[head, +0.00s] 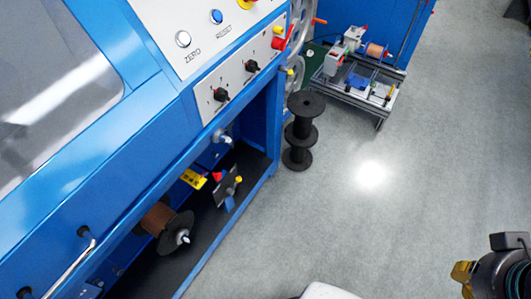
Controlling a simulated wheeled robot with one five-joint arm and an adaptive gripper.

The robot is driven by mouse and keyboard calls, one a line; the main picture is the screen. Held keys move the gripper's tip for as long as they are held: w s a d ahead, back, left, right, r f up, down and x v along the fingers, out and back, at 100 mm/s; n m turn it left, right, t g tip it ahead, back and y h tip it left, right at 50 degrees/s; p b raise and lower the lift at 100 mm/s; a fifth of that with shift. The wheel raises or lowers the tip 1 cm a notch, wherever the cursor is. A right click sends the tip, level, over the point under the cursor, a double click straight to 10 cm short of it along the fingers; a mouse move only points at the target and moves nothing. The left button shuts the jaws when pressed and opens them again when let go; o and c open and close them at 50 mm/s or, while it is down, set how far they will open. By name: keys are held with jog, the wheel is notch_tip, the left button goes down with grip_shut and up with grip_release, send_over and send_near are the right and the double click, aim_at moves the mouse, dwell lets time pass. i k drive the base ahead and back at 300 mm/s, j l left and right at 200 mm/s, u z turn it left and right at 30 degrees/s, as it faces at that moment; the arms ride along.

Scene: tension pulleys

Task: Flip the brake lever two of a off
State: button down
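A blue machine (150,115) fills the left side. Small handles that may be levers sit at its right edge: a red handle (278,44), a yellow one (278,30) just above it, and a smaller yellow one (290,71) below. Another red handle (319,21) sticks out farther back. No label shows which is brake lever two of a, and I cannot tell its position. What seems to be my gripper (462,272), with yellowish parts, is at the bottom right corner, over the floor and well apart from the machine. Its fingers are not clearly visible.
The panel has black rotary knobs (220,95) and ZERO (183,39) and RESET (216,17) buttons. Black spools (302,133) stand by the machine's corner. A small metal-framed rig (355,85) stands behind them. A copper-coloured spool (165,222) sits in the lower bay. Grey floor (400,180) at right is open.

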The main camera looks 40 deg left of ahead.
aim_at(230, 191)
jog(key=i, duration=3.5)
jog(key=z, duration=5.8)
